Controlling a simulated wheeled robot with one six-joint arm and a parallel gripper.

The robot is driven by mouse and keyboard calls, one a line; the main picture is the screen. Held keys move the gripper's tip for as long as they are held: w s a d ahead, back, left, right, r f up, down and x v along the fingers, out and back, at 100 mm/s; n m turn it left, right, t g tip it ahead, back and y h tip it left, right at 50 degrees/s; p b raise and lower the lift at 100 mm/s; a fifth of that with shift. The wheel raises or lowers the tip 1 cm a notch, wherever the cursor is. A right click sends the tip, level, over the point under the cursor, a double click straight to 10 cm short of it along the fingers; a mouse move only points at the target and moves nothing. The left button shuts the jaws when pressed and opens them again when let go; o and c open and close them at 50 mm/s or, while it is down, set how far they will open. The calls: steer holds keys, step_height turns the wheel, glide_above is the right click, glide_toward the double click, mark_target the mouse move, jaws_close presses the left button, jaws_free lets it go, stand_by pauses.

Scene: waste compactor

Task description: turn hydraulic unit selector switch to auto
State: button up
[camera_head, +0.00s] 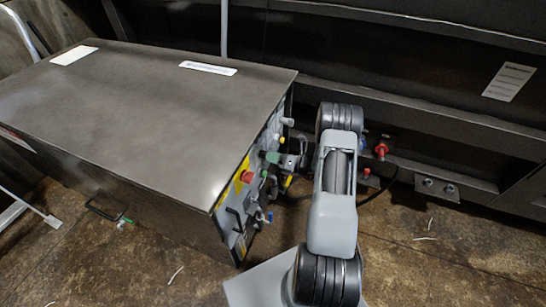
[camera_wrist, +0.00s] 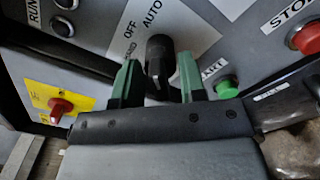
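The hydraulic unit (camera_head: 140,110) is a large grey metal box at the left in the head view, with its control panel on the right side. In the wrist view the black selector switch (camera_wrist: 158,50) sits on a white label (camera_wrist: 185,25) reading OFF and AUTO, with a third word partly hidden. I cannot tell clearly which word the knob points at. My gripper (camera_wrist: 158,82) has its two green fingers apart, one on each side of the knob, with visible gaps. In the head view my gripper (camera_head: 279,160) is at the panel, and the switch cannot be made out there.
A green START button (camera_wrist: 227,89) is close to the right finger. A red STOP button (camera_wrist: 307,40) is at the upper right. A red rotary switch (camera_wrist: 60,108) on a yellow plate is at the left. Red valves (camera_head: 381,150) and a dark cable lie right of my arm.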

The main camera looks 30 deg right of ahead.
steer(key=shift+d, duration=0.1)
steer(key=shift+s+d, duration=0.15)
steer(key=shift+d, duration=0.05)
steer(key=v, duration=1.3)
steer(key=shift+s, duration=0.15)
